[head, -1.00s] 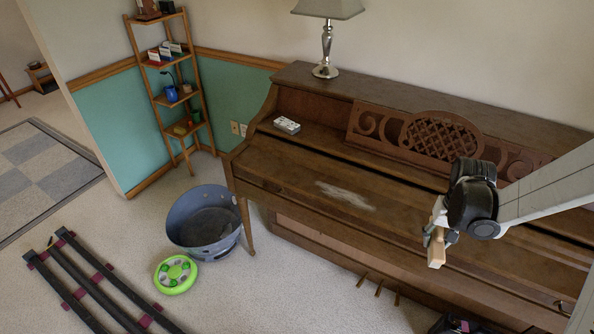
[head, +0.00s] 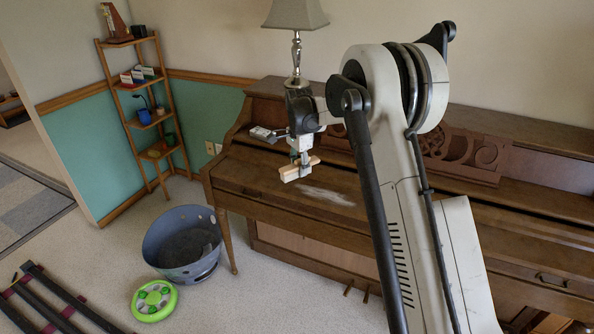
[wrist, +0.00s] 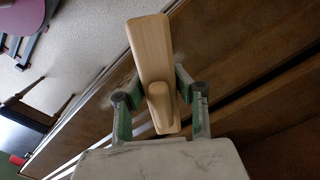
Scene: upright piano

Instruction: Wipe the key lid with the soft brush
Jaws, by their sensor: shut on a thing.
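The soft brush (head: 294,173) has a pale wooden body with a peg-like handle. My gripper (head: 301,157) is shut on the handle and holds the brush over the left part of the piano's key lid (head: 245,177). The key lid is brown wood and closed, with a pale dusty patch (head: 327,196) just right of the brush. In the wrist view the brush (wrist: 150,45) sticks out between the two fingers, its handle between the pads. The bristles are hidden, and I cannot tell whether the brush touches the lid.
A table lamp (head: 296,50) stands on the piano top. A small white box (head: 262,133) lies at the piano's left end. A blue-grey tub (head: 183,243) and a green round toy (head: 154,300) are on the floor. A ladder shelf (head: 142,100) stands at the left.

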